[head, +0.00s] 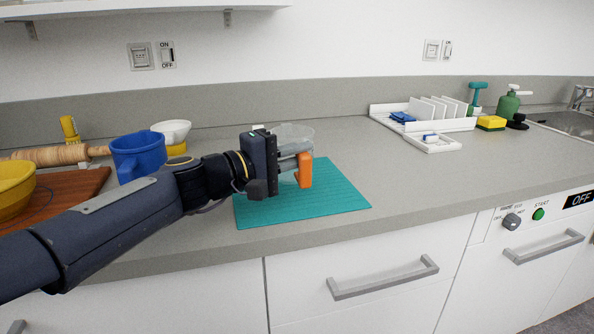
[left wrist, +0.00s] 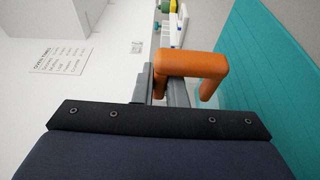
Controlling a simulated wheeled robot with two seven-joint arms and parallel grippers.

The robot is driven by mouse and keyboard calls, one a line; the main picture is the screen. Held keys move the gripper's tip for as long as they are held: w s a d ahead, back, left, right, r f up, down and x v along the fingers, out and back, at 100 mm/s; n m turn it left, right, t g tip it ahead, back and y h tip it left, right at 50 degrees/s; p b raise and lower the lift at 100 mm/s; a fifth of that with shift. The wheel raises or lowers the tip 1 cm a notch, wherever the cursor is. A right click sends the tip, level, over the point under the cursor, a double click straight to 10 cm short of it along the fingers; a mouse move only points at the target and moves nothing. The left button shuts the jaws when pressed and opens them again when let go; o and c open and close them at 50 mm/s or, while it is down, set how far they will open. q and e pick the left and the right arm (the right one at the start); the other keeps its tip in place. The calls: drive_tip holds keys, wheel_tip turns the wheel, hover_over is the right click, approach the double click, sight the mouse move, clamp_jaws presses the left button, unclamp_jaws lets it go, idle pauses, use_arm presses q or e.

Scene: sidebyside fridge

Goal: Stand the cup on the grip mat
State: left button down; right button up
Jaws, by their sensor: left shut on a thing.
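The cup (head: 296,132) has a clear, see-through body, mostly hidden behind my left gripper in the head view. An orange handle-like part (head: 305,172) shows at the fingertips; it also shows in the left wrist view (left wrist: 190,62) as a bent U shape. My left gripper (head: 294,160) is shut on this orange part. The teal grip mat (head: 335,195) lies flat on the counter under the gripper; it also shows in the left wrist view (left wrist: 270,75). The cup is over or at the mat's back part; its base is hidden, so I cannot tell whether it touches.
A blue jug (head: 138,158), a white bowl (head: 172,131), a rolling pin (head: 55,154) and a yellow bowl (head: 14,190) stand to the left. A white rack (head: 440,124), a small white tray (head: 433,145) and a sponge (head: 491,123) are at the right. The counter right of the mat is clear.

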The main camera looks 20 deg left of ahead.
use_arm(q)
drive_tip(key=shift+a+f, duration=0.1)
drive_tip(key=shift+f, duration=0.9)
drive_tip(key=shift+f+b, duration=0.15)
drive_tip(key=shift+b, duration=0.2)
drive_tip(key=c, duration=1.9)
unclamp_jaws()
drive_tip(key=shift+f, duration=0.1)
drive_tip(key=o, duration=0.4)
